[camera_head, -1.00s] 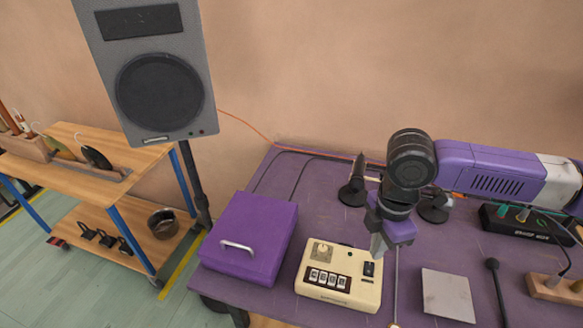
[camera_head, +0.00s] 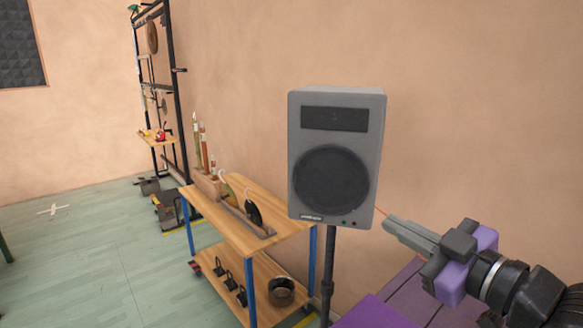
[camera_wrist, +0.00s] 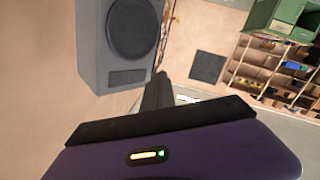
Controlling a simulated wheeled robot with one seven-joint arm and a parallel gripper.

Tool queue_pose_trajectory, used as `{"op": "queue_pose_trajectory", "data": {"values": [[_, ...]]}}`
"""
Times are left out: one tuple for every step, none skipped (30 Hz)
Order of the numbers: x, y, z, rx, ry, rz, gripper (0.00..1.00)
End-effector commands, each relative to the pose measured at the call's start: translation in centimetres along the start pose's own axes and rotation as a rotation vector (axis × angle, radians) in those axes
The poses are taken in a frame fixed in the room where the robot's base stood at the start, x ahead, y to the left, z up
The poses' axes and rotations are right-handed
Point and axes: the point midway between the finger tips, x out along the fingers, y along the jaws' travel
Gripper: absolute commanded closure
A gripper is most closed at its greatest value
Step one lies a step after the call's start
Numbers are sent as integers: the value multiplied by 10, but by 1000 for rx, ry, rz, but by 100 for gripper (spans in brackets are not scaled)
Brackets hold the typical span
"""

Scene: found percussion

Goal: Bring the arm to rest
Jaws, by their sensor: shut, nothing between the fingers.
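My gripper (camera_head: 408,232) is shut and empty. In the head view it is raised at the lower right, pointing left, above the purple table and in front of the wall. In the wrist view my gripper's dark fingers (camera_wrist: 158,92) are together, with the grey speaker (camera_wrist: 125,40) to their upper left. In the head view the speaker (camera_head: 334,155) stands on a black pole just left of the fingertips; I cannot tell the exact gap.
A wooden cart (camera_head: 275,243) with blue legs stands left of the speaker. A black rack (camera_head: 172,110) is farther back. The green floor (camera_head: 80,260) at left is mostly clear. The wrist view shows shelves (camera_wrist: 275,75).

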Motion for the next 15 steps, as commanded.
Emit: {"op": "queue_pose_trajectory", "data": {"values": [[1,2,-20,45,82,40,100],[1,5,-32,68,128,66,100],[-2,10,-45,97,185,101,100],[-4,13,-54,120,226,128,100],[-7,16,-61,144,264,154,100],[-12,21,-69,176,312,190,100],[-16,24,-74,199,345,216,100],[-20,26,-78,221,377,242,100],[-26,30,-82,252,415,278,100],[-31,32,-84,277,442,304,100],[-36,34,-84,299,464,331,100],[-43,37,-83,328,493,366,100],[-48,38,-82,350,513,392,100],[-53,38,-80,372,529,418,100],[-60,39,-76,400,548,452,100]]}}
